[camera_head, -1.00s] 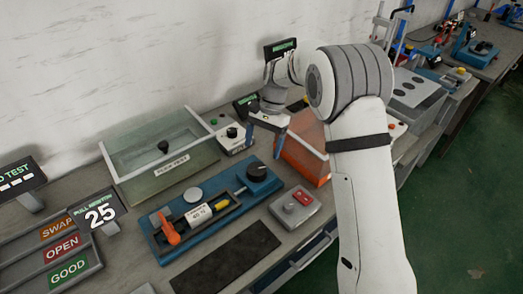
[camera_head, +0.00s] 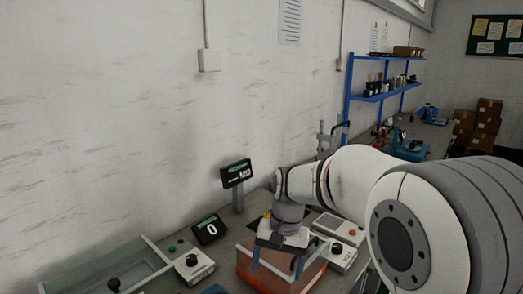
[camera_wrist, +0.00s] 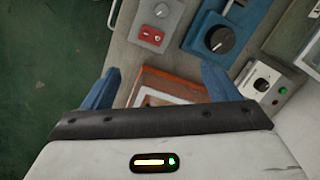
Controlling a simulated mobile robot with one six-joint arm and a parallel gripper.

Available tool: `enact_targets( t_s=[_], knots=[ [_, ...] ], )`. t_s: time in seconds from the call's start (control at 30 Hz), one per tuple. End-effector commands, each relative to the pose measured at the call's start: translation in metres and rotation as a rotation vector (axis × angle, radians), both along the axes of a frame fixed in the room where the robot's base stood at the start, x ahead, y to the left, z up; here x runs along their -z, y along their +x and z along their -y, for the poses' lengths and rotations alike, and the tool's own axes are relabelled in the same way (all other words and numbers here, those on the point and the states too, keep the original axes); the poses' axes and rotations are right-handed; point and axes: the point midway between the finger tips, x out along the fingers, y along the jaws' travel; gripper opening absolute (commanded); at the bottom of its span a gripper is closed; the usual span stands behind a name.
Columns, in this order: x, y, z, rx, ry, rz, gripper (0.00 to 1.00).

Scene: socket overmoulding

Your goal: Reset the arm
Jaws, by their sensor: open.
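My gripper (camera_head: 278,263) is open, its two blue fingers pointing down above the orange box (camera_head: 285,272) on the bench. In the wrist view my gripper's fingers (camera_wrist: 160,88) stand apart with nothing held between them. The orange box (camera_wrist: 165,84) shows between and beyond them. The gripper body hides the near part of the box in the wrist view.
A control box with a black knob (camera_head: 188,264) and a "0" display (camera_head: 209,229) stand left of my gripper. A glass-lidded tray (camera_head: 100,275) is at lower left. Blue shelves (camera_head: 385,92) stand behind.

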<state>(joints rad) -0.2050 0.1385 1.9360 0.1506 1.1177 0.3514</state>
Motion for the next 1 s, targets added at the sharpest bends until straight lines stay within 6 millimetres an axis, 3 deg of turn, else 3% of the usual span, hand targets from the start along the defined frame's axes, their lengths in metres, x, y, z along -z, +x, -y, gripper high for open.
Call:
enact_targets(
  t_s=[0.2,0.5,0.7,1.0],
  knots=[
    [-0.023,-0.064,0.055,-0.068,-0.035,0.141,0.81],
    [-0.019,-0.145,0.104,-0.164,-0.112,0.294,0.81],
    [-0.012,-0.168,0.115,-0.195,-0.142,0.334,0.81],
    [-0.010,-0.170,0.115,-0.200,-0.145,0.337,0.81]
  ],
)
